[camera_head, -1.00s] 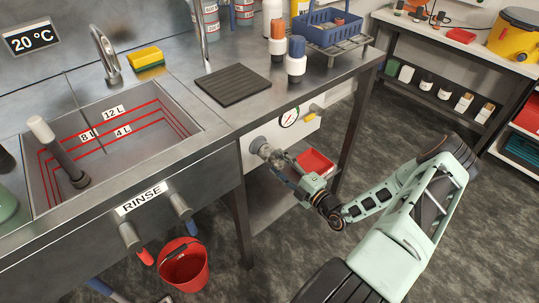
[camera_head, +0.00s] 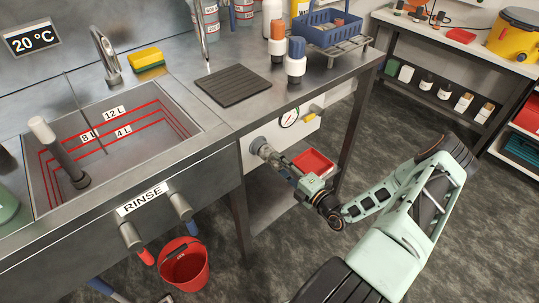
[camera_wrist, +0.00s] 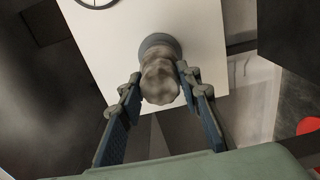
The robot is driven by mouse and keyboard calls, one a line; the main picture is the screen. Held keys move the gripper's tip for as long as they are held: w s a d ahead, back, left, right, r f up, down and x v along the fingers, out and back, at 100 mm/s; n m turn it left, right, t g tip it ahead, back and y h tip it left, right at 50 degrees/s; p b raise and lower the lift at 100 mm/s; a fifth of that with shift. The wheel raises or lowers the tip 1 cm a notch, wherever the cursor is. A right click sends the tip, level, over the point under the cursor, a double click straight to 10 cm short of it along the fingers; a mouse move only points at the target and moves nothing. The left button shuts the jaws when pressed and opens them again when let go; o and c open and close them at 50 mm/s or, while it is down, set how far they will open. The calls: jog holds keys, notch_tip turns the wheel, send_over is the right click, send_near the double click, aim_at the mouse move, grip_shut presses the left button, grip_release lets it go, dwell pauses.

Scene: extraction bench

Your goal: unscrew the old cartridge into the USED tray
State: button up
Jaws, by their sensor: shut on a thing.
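The old cartridge (camera_head: 266,152) is a grubby grey-brown knob-like piece at the white panel under the bench. In the wrist view the cartridge (camera_wrist: 160,83) sits in front of a round grey collar (camera_wrist: 158,45) on that panel; whether it is still threaded in cannot be told. My gripper (camera_head: 275,160) is at the cartridge, with its blue fingers (camera_wrist: 160,77) shut on its two sides. A red tray (camera_head: 314,161) lies on the lower shelf, just behind and right of my gripper. No USED label is readable on it.
A pressure gauge (camera_head: 289,117) and a yellow-handled valve (camera_head: 314,111) sit on the panel right of the cartridge. A bench leg (camera_head: 352,135) stands right of the tray. Open floor lies to the right.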

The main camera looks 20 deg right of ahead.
jog(key=o, duration=1.3)
jog(key=shift+n, duration=0.4)
jog(key=m, duration=0.3)
jog(key=shift+m, duration=0.4)
grip_shut()
jog(key=shift+n+p, duration=0.3)
jog(key=shift+n, duration=1.7)
